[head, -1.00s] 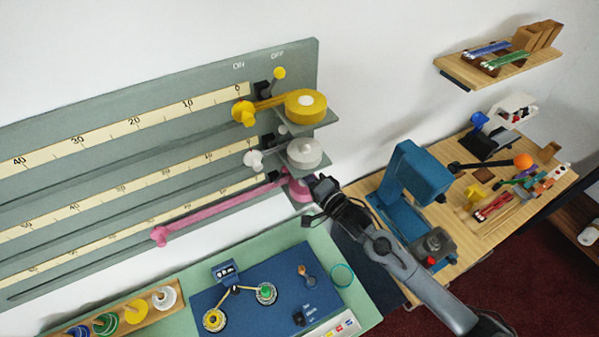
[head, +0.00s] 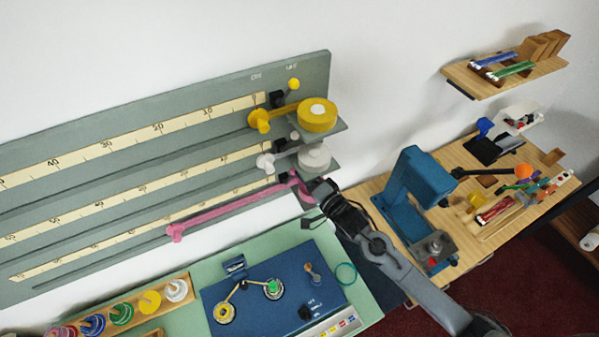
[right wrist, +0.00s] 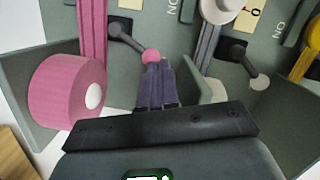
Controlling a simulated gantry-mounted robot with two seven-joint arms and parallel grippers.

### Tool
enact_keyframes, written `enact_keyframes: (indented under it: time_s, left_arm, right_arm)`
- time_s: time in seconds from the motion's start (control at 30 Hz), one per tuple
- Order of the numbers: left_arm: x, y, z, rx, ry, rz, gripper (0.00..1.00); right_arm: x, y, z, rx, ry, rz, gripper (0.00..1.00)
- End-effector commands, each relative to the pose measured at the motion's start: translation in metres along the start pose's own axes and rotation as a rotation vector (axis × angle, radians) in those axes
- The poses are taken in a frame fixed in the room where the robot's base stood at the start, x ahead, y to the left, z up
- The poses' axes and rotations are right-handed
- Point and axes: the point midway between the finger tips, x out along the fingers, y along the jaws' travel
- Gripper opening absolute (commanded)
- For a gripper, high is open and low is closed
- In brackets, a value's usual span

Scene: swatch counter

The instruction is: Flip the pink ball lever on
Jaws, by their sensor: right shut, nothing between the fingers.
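The pink ball lever (right wrist: 151,56) shows in the right wrist view: a pink ball on a short dark arm from a dark base. It leans away from the printed ON label (right wrist: 172,12), toward my fingers. My right gripper (right wrist: 160,66) is shut and empty, its fingertips right at the ball; I cannot tell whether they touch. In the head view my right gripper (head: 314,187) is beside the pink reel (head: 304,193) at the panel's lower right, and the pink ball is hidden. The pink reel (right wrist: 66,92) is left of my fingers in the wrist view. My left gripper is not in view.
A white ball lever (right wrist: 259,82) stands right of my fingers in the wrist view. Yellow (head: 318,114) and white reels (head: 314,156) sit above the pink one on shelves of the grey panel (head: 130,130). A blue stand (head: 412,185) is on the wooden table to the right.

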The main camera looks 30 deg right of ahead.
Motion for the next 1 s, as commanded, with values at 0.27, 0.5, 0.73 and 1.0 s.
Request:
enact_keyframes:
  time_s: [0.27, 0.5, 0.73, 1.0]
  left_arm:
    - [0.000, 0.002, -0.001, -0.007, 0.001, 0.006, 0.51]
    - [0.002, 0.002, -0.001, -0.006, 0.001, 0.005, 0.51]
    - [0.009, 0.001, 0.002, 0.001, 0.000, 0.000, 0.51]
    - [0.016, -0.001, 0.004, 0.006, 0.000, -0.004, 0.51]
  right_arm:
    - [0.001, 0.000, 0.001, 0.000, 0.000, -0.002, 0.00]
    - [-0.005, 0.001, 0.002, 0.001, -0.001, 0.000, 0.00]
    - [-0.036, 0.003, 0.002, 0.001, -0.002, 0.002, 0.00]
    - [-0.080, 0.002, 0.002, 0.001, -0.001, 0.001, 0.00]
